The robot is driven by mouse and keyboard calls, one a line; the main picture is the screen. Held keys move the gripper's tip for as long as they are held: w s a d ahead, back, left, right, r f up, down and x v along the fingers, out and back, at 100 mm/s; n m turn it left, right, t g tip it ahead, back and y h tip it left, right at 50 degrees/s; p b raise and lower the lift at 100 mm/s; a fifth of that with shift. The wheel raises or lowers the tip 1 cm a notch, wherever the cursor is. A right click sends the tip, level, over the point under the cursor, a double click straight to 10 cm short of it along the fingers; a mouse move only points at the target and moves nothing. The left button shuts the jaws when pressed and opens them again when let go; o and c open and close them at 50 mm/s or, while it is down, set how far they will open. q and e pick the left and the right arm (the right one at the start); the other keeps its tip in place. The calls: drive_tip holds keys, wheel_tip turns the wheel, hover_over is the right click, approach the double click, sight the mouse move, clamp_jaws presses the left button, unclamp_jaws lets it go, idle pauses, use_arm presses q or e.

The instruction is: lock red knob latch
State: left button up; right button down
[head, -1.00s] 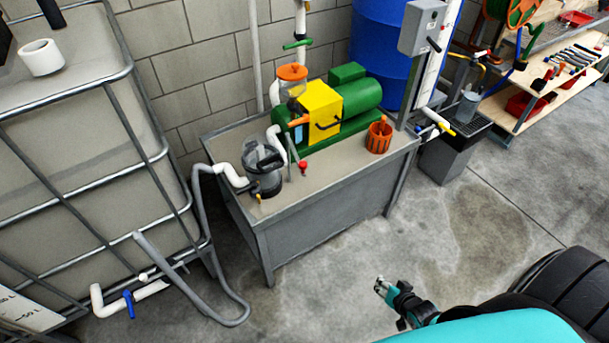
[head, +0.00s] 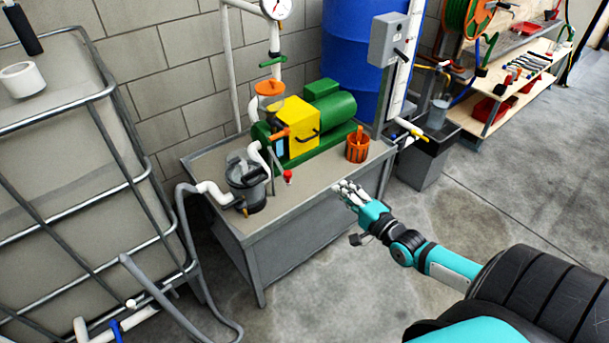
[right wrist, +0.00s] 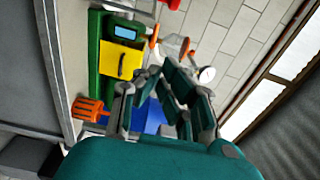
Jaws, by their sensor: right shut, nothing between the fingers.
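The small red knob (head: 288,176) sits on the grey bench (head: 222,203), just right of the clear-lidded dark strainer pot (head: 247,184) and in front of the green and yellow pump (head: 299,123). Whether its latch is locked is too small to tell. My right gripper (head: 346,190) is in front of the bench's front edge, to the right of the red knob and apart from it. Its fingers are shut and empty; they also show in the right wrist view (right wrist: 165,85). My left gripper is in neither view now.
An orange slotted cup (head: 357,148) stands at the bench's right end. A grey switch box (head: 393,40) on a post rises behind it. A caged tank (head: 60,170) and grey hose (head: 160,295) are at left. The floor in front of the bench is clear.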

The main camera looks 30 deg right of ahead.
drive_tip(key=w+a+p, duration=0.1)
drive_tip(key=w+a, duration=0.3)
drive_tip(key=w, duration=0.6)
drive_tip(key=shift+w+a, duration=0.3)
drive_tip(key=shift+w, duration=0.05)
